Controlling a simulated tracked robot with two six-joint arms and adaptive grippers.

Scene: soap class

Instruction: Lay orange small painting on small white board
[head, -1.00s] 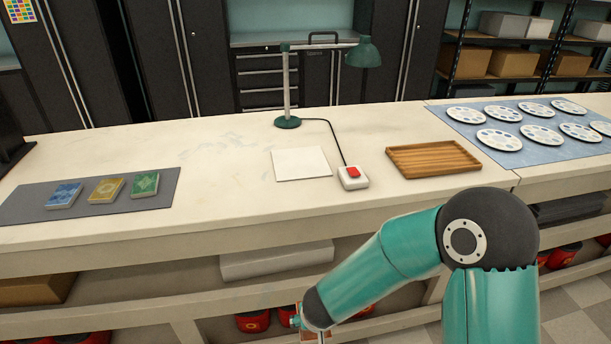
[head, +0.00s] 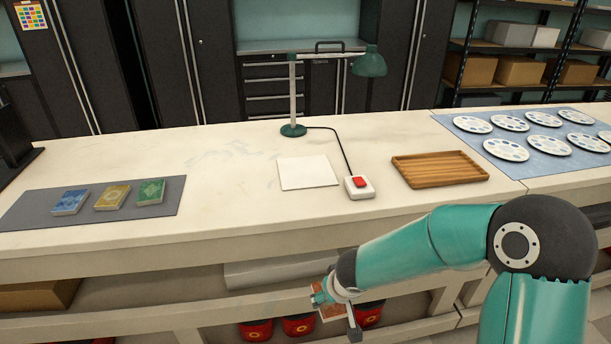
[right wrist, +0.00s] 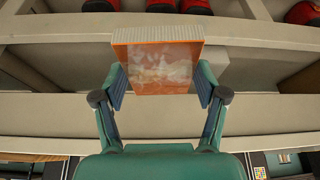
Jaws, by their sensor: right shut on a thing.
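The small white board (head: 307,173) lies flat and bare on the table. The orange small painting (right wrist: 158,66) is a small block with an orange edge and a pale, cloudy face, seen in the right wrist view. My right gripper (right wrist: 160,88) is shut on it, one finger on each side. In the head view my right gripper (head: 338,312) is low in front of the table, below the tabletop, with a bit of the orange painting (head: 331,313) showing beside it. My left gripper is not in view.
A red button box (head: 358,187) sits just right of the board, with a green lamp (head: 293,130) behind. A wooden tray (head: 440,170) is further right. Blue, yellow and green blocks lie on a grey mat (head: 20,217) at left. Painted palettes lie on a blue mat (head: 520,165).

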